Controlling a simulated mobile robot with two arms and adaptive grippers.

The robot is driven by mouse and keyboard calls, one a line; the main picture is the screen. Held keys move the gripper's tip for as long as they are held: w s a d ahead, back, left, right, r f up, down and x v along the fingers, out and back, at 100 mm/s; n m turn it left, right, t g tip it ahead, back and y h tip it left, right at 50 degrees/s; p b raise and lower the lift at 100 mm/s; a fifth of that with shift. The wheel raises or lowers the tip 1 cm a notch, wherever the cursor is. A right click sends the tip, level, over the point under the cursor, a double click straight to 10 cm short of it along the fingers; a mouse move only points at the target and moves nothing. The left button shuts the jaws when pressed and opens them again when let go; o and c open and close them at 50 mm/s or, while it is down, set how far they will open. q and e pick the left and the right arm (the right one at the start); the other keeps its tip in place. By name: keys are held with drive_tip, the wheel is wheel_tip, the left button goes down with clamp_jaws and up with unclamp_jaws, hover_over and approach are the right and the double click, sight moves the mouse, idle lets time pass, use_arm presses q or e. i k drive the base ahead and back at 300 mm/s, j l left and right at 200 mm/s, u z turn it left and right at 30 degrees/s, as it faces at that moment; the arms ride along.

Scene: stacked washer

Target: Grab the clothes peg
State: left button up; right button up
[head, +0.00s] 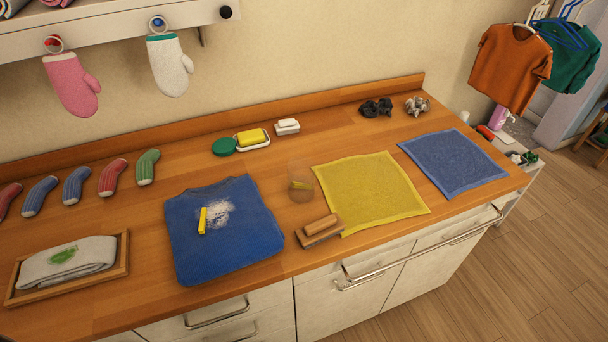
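A small narrow yellow item (202,221) that may be a clothes peg lies on the folded blue shirt (245,245), beside a white powdery patch (219,212). A red item (53,42) and a blue item (158,22), perhaps pegs, are at the rings above the pink mitten (73,86) and the white mitten (169,66). Neither of my grippers is in view.
A wooden brush (320,230) lies by the counter's front edge, next to a yellow cloth (372,190). A blue cloth (453,162) lies further right. Several socks (77,185) and a wooden tray (118,262) with a folded towel occupy the left. A yellow soap bar (251,136) sits behind the shirt.

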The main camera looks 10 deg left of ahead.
sight(201, 229)
drive_tip(key=k+u, duration=0.1)
drive_tip(key=u, duration=1.05)
